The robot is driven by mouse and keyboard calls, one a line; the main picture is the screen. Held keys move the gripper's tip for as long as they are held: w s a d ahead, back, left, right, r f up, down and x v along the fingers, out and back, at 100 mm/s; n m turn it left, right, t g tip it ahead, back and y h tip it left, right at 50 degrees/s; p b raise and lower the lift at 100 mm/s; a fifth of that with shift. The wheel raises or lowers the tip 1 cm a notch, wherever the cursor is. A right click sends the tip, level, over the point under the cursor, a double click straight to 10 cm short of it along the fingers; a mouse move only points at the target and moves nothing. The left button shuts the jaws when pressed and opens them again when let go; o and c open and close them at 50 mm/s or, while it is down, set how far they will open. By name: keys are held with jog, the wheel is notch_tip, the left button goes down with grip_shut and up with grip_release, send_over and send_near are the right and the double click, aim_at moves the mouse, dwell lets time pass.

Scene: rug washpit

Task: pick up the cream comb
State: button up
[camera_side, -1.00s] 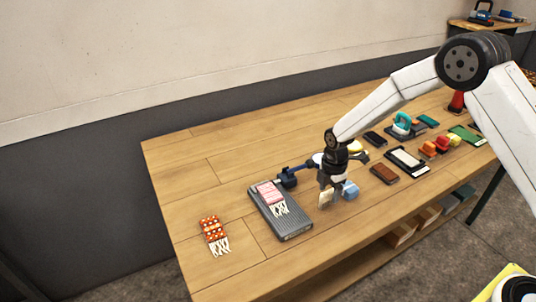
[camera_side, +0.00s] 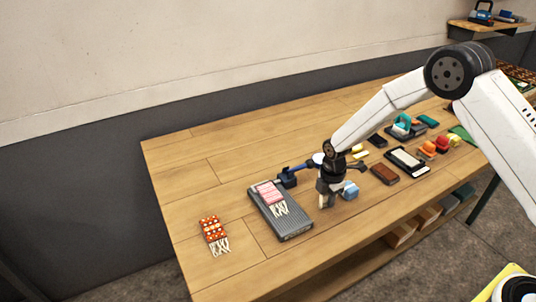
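A small cream piece (camera_side: 326,201), which looks like the cream comb, is on the wooden table just right of the grey ridged board. Its upper part is hidden by my gripper (camera_side: 327,192). My gripper points down right over it, with the fingers at or around its top. The fingers are too small and dark here to tell whether they are open or closed on it.
The grey ridged board (camera_side: 292,227) bears a pink fringed sample (camera_side: 270,193). A blue block (camera_side: 349,190) stands close to the right of my gripper. A brown block (camera_side: 384,174) and black-framed white tray (camera_side: 407,161) lie farther right. An orange fringed sample (camera_side: 212,230) lies left.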

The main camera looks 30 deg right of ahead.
grip_shut()
jog(key=shift+r, duration=0.1)
jog(key=shift+r, duration=0.7)
jog(key=s+r, duration=1.1)
jog(key=s, duration=0.3)
jog(key=shift+d+r, duration=0.2)
